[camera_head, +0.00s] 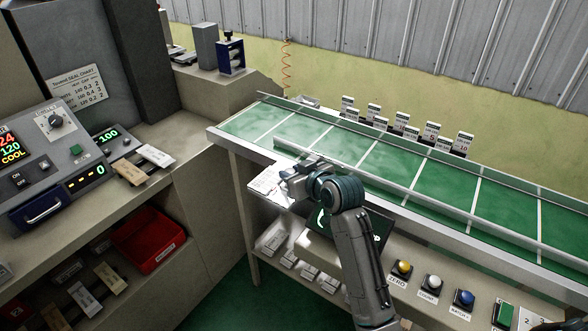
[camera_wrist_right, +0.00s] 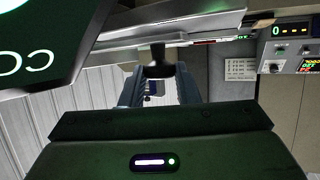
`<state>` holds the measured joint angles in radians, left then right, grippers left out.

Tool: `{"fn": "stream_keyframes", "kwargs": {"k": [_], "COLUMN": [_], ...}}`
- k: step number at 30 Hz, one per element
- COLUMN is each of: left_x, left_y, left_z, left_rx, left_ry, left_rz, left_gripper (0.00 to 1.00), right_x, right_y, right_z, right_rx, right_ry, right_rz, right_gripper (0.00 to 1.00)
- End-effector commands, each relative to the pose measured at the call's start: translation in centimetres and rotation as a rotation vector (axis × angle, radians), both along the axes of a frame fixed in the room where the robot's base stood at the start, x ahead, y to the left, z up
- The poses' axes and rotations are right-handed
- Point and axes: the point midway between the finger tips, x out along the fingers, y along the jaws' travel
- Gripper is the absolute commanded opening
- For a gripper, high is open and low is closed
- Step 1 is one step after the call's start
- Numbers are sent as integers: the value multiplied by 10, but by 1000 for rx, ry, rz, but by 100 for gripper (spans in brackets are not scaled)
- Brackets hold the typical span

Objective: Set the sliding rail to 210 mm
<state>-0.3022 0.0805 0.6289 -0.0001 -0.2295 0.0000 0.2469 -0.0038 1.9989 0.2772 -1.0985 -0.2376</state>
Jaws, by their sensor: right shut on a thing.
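The sliding rail (camera_head: 400,192) is a long pale bar running lengthwise over the green conveyor belt (camera_head: 495,195). My right gripper (camera_head: 296,180) is at the near side of the belt, by the rail's left part. In the wrist view my right gripper (camera_wrist_right: 157,88) has its two fingers closed around a dark knob (camera_wrist_right: 157,60) under a pale metal bar. The knob is hidden in the head view. I cannot read any rail setting in millimetres. My left gripper is not in view.
A control panel (camera_head: 55,150) with lit displays stands at the left, above a red bin (camera_head: 148,244). A dark screen is partly behind my right arm. Yellow (camera_head: 403,268), white (camera_head: 433,281) and blue (camera_head: 464,298) buttons sit in front of the belt. Small labelled cards line its far side.

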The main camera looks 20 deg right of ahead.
Motion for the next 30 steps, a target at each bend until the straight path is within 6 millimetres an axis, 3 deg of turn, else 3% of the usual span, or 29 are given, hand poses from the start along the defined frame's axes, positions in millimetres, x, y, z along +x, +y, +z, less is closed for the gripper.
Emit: {"fn": "stream_keyframes", "kwargs": {"k": [4,5,8,20,30], "left_x": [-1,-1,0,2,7], "left_y": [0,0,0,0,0], "left_z": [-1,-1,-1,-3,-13], "left_rx": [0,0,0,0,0], "left_ry": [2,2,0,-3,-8], "left_rz": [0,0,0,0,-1], "left_gripper": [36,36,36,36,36], "right_x": [0,0,0,-8,-66], "right_y": [0,0,0,-3,-19], "right_z": [0,0,0,2,27], "right_rx": [1,1,1,-1,-4], "right_ry": [-1,-1,-1,-2,-4], "right_rz": [1,1,1,-1,0], "right_gripper": [0,32,50,50,50]}}
